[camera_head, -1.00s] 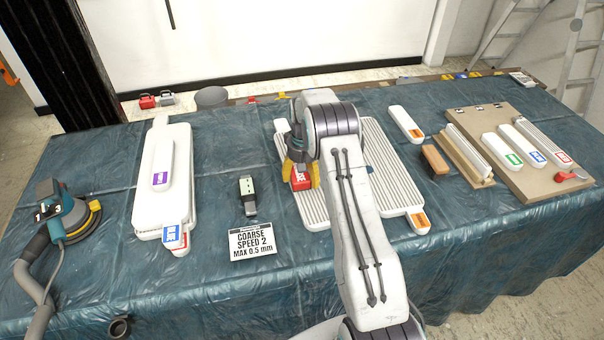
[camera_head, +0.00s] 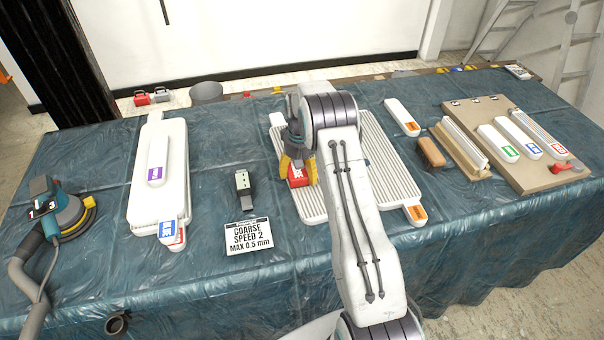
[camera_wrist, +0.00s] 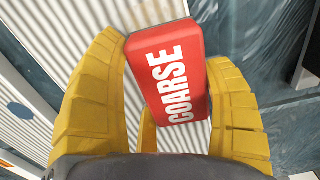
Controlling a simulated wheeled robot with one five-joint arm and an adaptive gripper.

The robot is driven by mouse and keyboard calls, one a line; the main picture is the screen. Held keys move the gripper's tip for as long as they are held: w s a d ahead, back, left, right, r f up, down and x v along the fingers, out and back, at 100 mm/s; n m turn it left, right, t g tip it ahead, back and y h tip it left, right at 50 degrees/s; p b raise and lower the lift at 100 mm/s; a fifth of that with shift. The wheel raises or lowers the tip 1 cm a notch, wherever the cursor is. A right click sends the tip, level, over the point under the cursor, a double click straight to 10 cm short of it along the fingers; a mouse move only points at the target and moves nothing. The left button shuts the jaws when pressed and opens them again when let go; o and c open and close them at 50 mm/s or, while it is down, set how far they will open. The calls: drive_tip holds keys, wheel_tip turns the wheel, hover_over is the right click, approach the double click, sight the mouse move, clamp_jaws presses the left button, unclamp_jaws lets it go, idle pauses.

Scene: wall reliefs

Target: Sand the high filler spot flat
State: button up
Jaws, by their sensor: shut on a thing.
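My gripper (camera_head: 298,170) has yellow fingers closed around a red block marked COARSE (camera_head: 299,178). In the wrist view the red block (camera_wrist: 172,72) sits between both fingers (camera_wrist: 165,95). The block is over the left part of a white ribbed panel (camera_head: 385,165) lying on the table. I cannot tell whether it touches the ribs. No filler spot can be made out; my arm and the block hide part of the panel. A card (camera_head: 248,236) reads COARSE, SPEED 2, MAX 0.5 mm.
A power sander (camera_head: 62,212) with a hose lies at the far left. A smooth white panel (camera_head: 172,190), a small dark tool (camera_head: 244,190), a brown block (camera_head: 430,152) and a tan board (camera_head: 525,180) with white pieces lie around. Blue sheeting (camera_head: 210,270) covers the table; its front is mostly clear.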

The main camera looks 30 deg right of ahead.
drive_tip(key=shift+w+d+r+p, duration=0.1)
drive_tip(key=shift+w+p, duration=0.2)
drive_tip(key=shift+w, duration=0.5)
drive_tip(key=shift+w+d+f+p, duration=0.15)
drive_tip(key=shift+w+p, duration=0.1)
drive_tip(key=shift+w, duration=0.55)
drive_tip(key=shift+w+d+r+p, duration=0.15)
drive_tip(key=shift+w+p, duration=0.15)
drive_tip(key=shift+w, duration=0.5)
drive_tip(key=shift+s, duration=0.1)
drive_tip(key=shift+s+a+f+b, duration=0.2)
drive_tip(key=shift+s+b, duration=0.55)
drive_tip(key=shift+s, duration=0.4)
drive_tip(key=shift+s+a+f+b, duration=0.1)
drive_tip(key=shift+s+a+b, duration=0.1)
drive_tip(key=shift+s+b, duration=0.75)
drive_tip(key=shift+s+a+b, duration=0.15)
drive_tip(key=shift+s+b, duration=0.25)
drive_tip(key=shift+s, duration=0.9)
drive_tip(key=shift+w+r+p, duration=0.2)
drive_tip(key=shift+w+p, duration=0.2)
drive_tip(key=shift+w+d+r+p, duration=0.15)
drive_tip(key=shift+w+p, duration=0.3)
drive_tip(key=shift+w, duration=0.45)
drive_tip(key=shift+w+d+f+p, duration=0.15)
drive_tip(key=shift+w+p, duration=0.3)
drive_tip(key=shift+w, duration=0.45)
drive_tip(key=shift+w+d+f+p, duration=0.15)
drive_tip(key=shift+w+p, duration=0.4)
drive_tip(key=shift+w, duration=0.7)
